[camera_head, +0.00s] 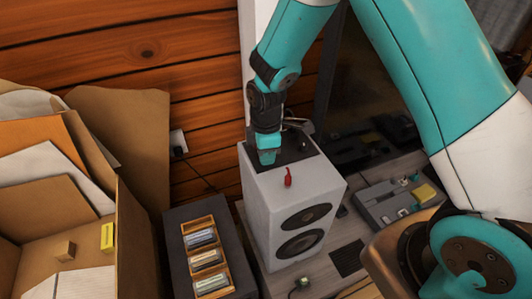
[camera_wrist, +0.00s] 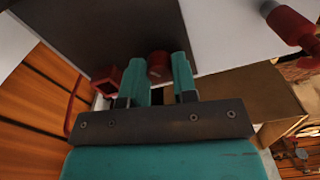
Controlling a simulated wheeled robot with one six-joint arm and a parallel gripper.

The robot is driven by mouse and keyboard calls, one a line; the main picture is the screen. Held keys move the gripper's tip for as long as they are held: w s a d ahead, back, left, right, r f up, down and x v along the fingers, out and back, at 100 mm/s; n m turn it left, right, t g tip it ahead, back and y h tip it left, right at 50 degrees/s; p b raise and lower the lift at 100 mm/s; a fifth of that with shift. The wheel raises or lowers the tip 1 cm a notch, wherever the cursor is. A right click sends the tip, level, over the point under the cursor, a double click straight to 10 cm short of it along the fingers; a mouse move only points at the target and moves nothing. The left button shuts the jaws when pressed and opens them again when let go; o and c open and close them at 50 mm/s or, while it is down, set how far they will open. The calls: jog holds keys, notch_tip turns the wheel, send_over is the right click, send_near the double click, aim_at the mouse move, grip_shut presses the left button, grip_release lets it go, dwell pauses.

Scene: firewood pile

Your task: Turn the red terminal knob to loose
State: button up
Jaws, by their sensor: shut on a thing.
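The white speaker (camera_head: 270,190) stands upright on a grey wooden surface, with a dark panel (camera_wrist: 225,30) at its back end. In the wrist view the red terminal knob (camera_wrist: 159,66) sits at the dark panel, between the two teal fingers of my gripper (camera_wrist: 160,82). My gripper is shut on the knob. In the head view my gripper (camera_head: 267,157) points down at the back of the speaker and hides the knob.
A red square part (camera_wrist: 106,79) with a red cable is close beside the left finger. A red-handled tool (camera_head: 288,177) lies on the speaker top. A wooden tray (camera_head: 206,258) of small blocks is at left, near open cardboard boxes (camera_head: 135,140). A grey case (camera_head: 395,200) is at right.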

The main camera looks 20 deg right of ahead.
jog(key=n, duration=0.5)
jog(key=shift+w+a+r+n, duration=0.1)
jog(key=shift+n, duration=0.2)
jog(key=n, duration=0.5)
jog(key=shift+n+b, duration=0.3)
jog(key=shift+b, duration=0.1)
jog(key=o, duration=0.9)
notch_tip(320, 180, up, 17)
jog(key=shift+r+b, duration=0.15)
jog(key=shift+b, duration=0.9)
